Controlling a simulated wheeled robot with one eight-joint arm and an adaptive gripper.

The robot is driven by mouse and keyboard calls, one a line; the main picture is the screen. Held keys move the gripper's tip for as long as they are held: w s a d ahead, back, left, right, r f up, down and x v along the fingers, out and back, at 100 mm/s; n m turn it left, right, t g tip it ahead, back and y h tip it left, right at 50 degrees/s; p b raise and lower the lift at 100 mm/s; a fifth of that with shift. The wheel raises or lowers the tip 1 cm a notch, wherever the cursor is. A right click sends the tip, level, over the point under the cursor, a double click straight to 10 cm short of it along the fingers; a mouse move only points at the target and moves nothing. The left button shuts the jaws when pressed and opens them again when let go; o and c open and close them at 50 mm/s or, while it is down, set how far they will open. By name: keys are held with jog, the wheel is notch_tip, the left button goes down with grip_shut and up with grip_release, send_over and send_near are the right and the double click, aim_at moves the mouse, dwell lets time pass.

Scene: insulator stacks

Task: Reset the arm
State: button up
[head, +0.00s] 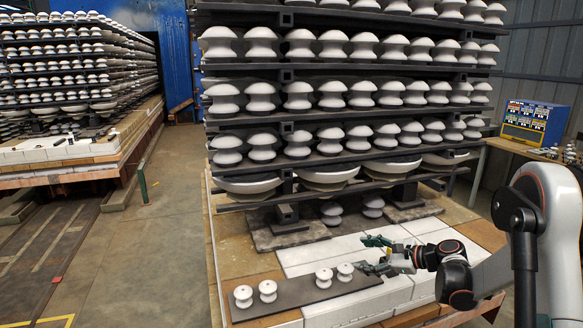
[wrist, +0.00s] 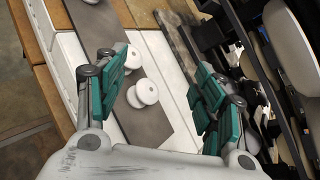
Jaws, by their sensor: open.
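My gripper (head: 364,254) is open in the head view, above the white blocks at the front right of the kiln-car deck. In the wrist view the green-padded fingers of my gripper (wrist: 162,78) are spread wide with nothing held. White spool-shaped insulators stand on a dark plate (head: 300,299): one pair (head: 255,293) at the left and one pair (head: 334,274) nearer my gripper. In the wrist view a white insulator (wrist: 142,94) shows between the fingers, with another (wrist: 133,58) beside the left finger. Whether the fingers are clear of them in depth is hard to tell.
A tall rack (head: 330,117) of white insulators stands close behind my gripper, with shelves overhanging the deck. White blocks (head: 340,247) cover part of the deck. A second loaded rack (head: 60,65) is at far left. The floor between racks is clear.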

jog(key=s+a+r+n+g+h, duration=0.1)
jog(key=s+a+r+n+h, duration=0.2)
jog(key=s+r+n, duration=0.45)
jog(key=s+a+r+n+g+h, duration=0.1)
jog(key=s+a+r+n+h, duration=0.2)
jog(key=s, duration=0.7)
jog(key=s+d+n+h, duration=0.2)
jog(key=s+n, duration=0.6)
jog(key=s, duration=1.2)
jog(key=shift+s+d+r+n+t+h, duration=0.2)
jog(key=shift+s+r+n+t+h, duration=0.15)
jog(key=shift+h, duration=0.75)
